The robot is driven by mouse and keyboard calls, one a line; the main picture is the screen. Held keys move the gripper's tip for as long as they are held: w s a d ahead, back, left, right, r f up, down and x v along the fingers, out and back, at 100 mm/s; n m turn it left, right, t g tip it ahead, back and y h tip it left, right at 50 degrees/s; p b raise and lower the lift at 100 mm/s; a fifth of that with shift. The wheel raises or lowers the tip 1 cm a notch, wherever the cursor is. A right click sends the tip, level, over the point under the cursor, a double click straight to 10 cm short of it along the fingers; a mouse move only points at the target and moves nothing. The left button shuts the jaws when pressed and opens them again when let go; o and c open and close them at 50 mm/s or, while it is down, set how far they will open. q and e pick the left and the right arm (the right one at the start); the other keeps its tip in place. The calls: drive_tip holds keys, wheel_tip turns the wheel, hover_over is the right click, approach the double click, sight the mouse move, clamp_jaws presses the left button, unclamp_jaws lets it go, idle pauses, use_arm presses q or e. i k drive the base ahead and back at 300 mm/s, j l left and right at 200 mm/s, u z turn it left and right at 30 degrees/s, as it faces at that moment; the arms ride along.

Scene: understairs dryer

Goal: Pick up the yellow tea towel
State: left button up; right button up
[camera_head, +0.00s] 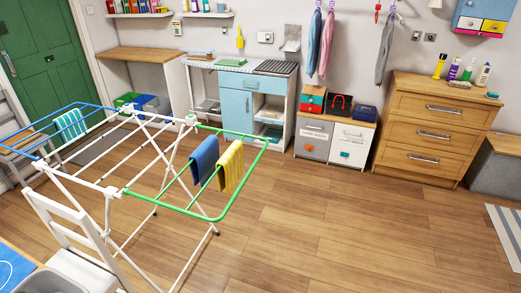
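A striped teal and white cloth (72,125) hangs near the rack's blue left end. Neither of my grippers shows in the head view.
A white chair (75,240) stands in front of the rack at lower left. A blue-doored cabinet (240,105), white and grey boxes (330,140) and a wooden chest of drawers (435,125) line the back wall. The wooden floor (330,225) right of the rack is clear.

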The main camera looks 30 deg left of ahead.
sight(232, 168)
drive_tip(key=i+l+u, duration=0.15)
drive_tip(key=i, duration=0.35)
drive_tip(key=i+l+u, duration=0.2)
drive_tip(key=i, duration=0.3)
